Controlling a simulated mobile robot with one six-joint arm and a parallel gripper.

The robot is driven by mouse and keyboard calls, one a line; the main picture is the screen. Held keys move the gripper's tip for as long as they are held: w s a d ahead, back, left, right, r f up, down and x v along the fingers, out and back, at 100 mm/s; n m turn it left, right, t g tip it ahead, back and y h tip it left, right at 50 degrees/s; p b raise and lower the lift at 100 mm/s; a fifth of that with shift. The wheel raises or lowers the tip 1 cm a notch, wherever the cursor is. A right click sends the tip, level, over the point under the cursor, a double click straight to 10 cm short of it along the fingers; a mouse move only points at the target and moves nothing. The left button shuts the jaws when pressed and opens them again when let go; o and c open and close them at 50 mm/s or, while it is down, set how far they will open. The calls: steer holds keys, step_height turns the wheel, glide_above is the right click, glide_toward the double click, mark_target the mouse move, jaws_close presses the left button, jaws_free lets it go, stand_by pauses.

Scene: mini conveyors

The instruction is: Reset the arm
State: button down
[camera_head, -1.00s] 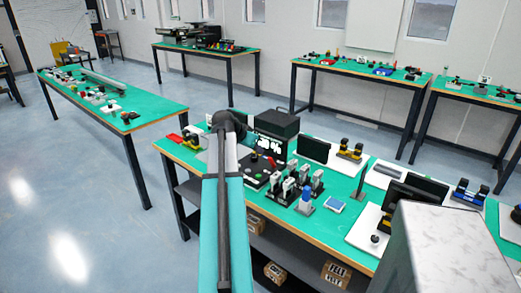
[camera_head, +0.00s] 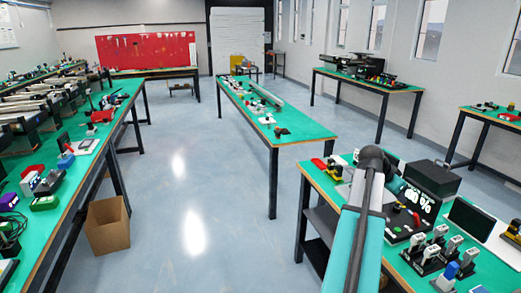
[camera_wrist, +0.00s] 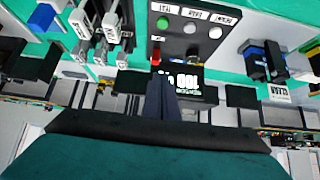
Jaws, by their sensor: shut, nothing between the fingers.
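My arm (camera_head: 358,230) reaches from the bottom of the head view over the near right green bench (camera_head: 318,181), with its dark joint in front of a black box. My gripper (camera_wrist: 161,88) shows in the wrist view as two dark fingers closed together with nothing between them. The gap between fingers and screen is unclear. In the head view the gripper is hidden behind the arm.
A control panel with buttons (camera_wrist: 189,30) and several upright grey tools (camera_wrist: 105,22) are close to the gripper. A cardboard box (camera_head: 107,226) stands on the floor by the left bench (camera_head: 100,140). Open floor (camera_head: 200,215) lies between the benches.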

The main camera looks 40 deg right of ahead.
steer(key=w+a+f+n+t+y, duration=0.1)
steer(key=w+a+f+n, duration=0.1)
steer(key=w+a+f, duration=0.6)
steer(key=w+a+f+n, duration=0.25)
steer(key=w+f, duration=0.35)
steer(key=w, duration=0.5)
steer(key=w+a+f+n+y, duration=0.15)
steer(key=w+a+f, duration=0.25)
steer(key=a+f, duration=0.7)
steer(key=w+a+f+n+y, duration=0.1)
steer(key=w+a+f+n, duration=0.3)
steer(key=a+f, duration=0.7)
steer(key=s+a+f+n+y, duration=0.1)
steer(key=s+a+f, duration=0.1)
steer(key=a+f, duration=0.35)
steer(key=s+a+f+n, duration=0.1)
steer(key=a+f+n, duration=0.1)
steer(key=a, duration=0.7)
steer(key=s+a+f+n+y, duration=0.1)
steer(key=s+a+f, duration=0.1)
steer(key=a+f, duration=0.35)
steer(key=s+a+f+n+g+y, duration=0.1)
steer(key=s+a+f+n, duration=0.2)
steer(key=s+a, duration=0.5)
steer(key=s+a+f+n+g+y, duration=0.1)
steer(key=s+a+f+n, duration=0.3)
steer(key=s+a, duration=0.5)
steer(key=shift+s+a+f+n+g, duration=0.2)
steer(key=shift+s+a+n+g, duration=0.1)
steer(key=shift+a+n+g, duration=0.5)
